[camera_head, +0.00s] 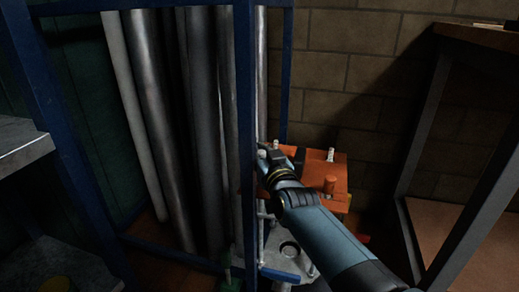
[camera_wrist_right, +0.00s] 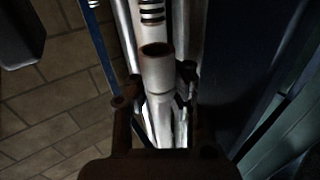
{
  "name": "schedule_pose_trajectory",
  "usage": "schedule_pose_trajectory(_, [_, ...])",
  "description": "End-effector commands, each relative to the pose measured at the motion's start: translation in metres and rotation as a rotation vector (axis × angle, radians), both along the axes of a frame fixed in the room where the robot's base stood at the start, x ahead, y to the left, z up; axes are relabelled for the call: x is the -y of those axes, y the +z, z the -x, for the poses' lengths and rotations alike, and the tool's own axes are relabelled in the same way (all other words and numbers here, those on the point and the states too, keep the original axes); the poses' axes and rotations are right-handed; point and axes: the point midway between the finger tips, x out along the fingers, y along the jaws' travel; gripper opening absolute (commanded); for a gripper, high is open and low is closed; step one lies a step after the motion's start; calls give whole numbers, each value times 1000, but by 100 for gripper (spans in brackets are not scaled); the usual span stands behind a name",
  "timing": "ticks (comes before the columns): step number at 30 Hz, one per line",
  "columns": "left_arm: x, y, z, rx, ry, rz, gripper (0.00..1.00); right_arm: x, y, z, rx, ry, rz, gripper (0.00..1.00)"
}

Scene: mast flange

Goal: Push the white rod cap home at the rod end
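A pale hollow cylinder, which looks like the white rod cap (camera_wrist_right: 157,75), sits between the fingers of my right gripper (camera_wrist_right: 158,88) in the right wrist view. Its dark open end faces the top of that view. A pale rod with black rings (camera_wrist_right: 152,12) shows beyond the open end, apart from it in the picture. In the head view my right gripper (camera_head: 266,155) is beside the blue post, at the near side of the tall pipes. The cap cannot be made out there. The fingers look closed against the cap's sides. My left gripper is not in view.
A blue post (camera_head: 244,110) stands just left of my right gripper. Several tall metal pipes (camera_head: 150,110) lean behind it. An orange block (camera_head: 335,172) is close to the right. A grey shelf (camera_head: 18,140) is at far left, and a dark-framed wooden bench (camera_head: 475,38) at right.

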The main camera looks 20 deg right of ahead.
Motion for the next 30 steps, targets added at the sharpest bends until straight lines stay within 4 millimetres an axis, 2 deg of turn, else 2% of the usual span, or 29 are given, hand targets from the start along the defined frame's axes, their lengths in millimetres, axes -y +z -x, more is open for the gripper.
schedule_pose_trajectory(30, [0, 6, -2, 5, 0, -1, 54, 0, 1, 0, 1, -1, -4, 0])
